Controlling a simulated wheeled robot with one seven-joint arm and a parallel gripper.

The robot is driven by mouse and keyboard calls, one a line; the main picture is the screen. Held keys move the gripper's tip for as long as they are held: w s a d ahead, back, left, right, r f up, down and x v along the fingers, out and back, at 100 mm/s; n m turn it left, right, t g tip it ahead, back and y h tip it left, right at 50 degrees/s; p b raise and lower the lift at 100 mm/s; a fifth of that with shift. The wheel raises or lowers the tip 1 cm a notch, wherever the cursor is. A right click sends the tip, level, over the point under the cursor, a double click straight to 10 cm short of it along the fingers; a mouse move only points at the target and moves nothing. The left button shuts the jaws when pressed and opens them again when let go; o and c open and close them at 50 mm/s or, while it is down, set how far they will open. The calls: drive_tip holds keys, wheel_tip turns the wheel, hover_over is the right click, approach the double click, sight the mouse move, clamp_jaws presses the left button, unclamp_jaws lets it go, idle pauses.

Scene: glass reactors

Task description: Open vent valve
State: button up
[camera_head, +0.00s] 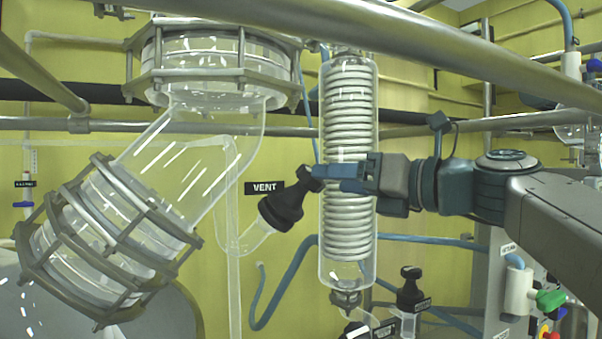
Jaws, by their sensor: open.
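The vent valve (281,208) is a black, tilted fitting on a clear glass elbow, left of the coil condenser. A black label reading VENT (264,187) is beside it. The upper right end of the valve, its knob, is at my gripper's tip. My gripper (318,173) reaches in from the right, in front of the condenser, with blue fingers pointing left. It is open. The fingers overlap the knob in the picture; I cannot tell whether they touch it or sit around it.
The glass condenser (348,225) with a metal coil stands behind my gripper. A large flanged glass elbow (195,160) fills the left. A thick metal rail (400,40) crosses above. Another black-knobbed valve (410,288) and a green-handled valve (549,299) are lower right.

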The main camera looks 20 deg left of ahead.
sight(300, 178)
drive_tip(key=p+x, duration=0.1)
drive_tip(key=x, duration=0.7)
drive_tip(key=shift+w+a+p, duration=0.1)
drive_tip(key=shift+a+p, duration=0.05)
drive_tip(key=shift+p, duration=0.25)
drive_tip(key=c, duration=1)
